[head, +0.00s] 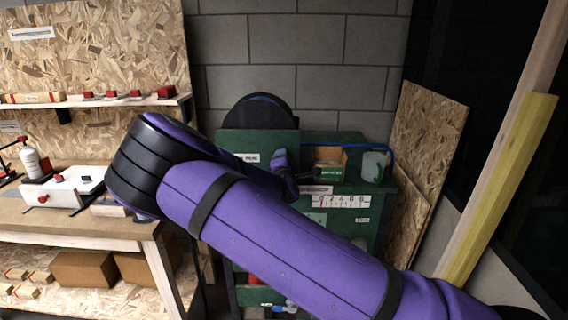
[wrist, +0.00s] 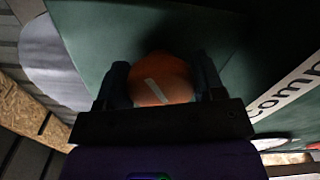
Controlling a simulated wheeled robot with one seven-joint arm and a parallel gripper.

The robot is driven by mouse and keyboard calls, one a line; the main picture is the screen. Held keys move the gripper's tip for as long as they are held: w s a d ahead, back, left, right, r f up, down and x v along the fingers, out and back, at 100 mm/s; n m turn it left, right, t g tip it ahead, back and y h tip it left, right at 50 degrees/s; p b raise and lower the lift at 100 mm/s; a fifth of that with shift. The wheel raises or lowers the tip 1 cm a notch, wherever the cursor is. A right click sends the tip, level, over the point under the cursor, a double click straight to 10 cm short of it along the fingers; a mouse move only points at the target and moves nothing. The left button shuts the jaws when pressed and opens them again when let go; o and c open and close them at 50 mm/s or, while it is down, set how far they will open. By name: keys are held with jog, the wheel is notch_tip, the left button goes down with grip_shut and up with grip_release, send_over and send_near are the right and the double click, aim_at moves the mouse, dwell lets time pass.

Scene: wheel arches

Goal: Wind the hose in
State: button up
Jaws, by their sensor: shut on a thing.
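My gripper (wrist: 163,85) is shut on an orange round knob (wrist: 160,80) with a pale stripe, in front of a green panel, in the wrist view. In the head view my gripper (head: 284,165) is small and dark against the green cabinet, and the knob is hidden there. A dark round drum (head: 258,108), perhaps the hose reel, stands behind the upright green panel (head: 245,144). A blue hose-like line (head: 352,146) runs along the cabinet's top right and bends down beside a pale cup. My arm hides much of the cabinet front.
A scale with numbers (head: 341,201) is on the cabinet. An open box (head: 330,164) and a pale cup (head: 374,167) stand on top. A workbench (head: 75,228) with bottle and tools is left; leaning boards (head: 428,135) are right. A block wall is behind.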

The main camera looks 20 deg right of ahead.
jog(key=m, duration=0.5)
jog(key=shift+f+m, duration=0.1)
jog(key=shift+m, duration=0.2)
jog(key=m, duration=0.6)
jog(key=shift+f, duration=0.1)
jog(key=m, duration=0.6)
jog(key=shift+f+m, duration=0.1)
jog(key=shift+m, duration=0.2)
jog(key=m, duration=0.5)
jog(key=shift+a+m, duration=0.15)
jog(key=shift+m, duration=0.15)
jog(key=m, duration=0.5)
jog(key=shift+a, duration=0.1)
jog(key=m, duration=0.6)
jog(key=shift+m, duration=0.4)
jog(key=m, duration=0.5)
jog(key=shift+a+r, duration=0.1)
jog(key=shift+r, duration=0.1)
jog(key=m, duration=0.6)
jog(key=shift+r, duration=0.1)
jog(key=shift+m, duration=0.3)
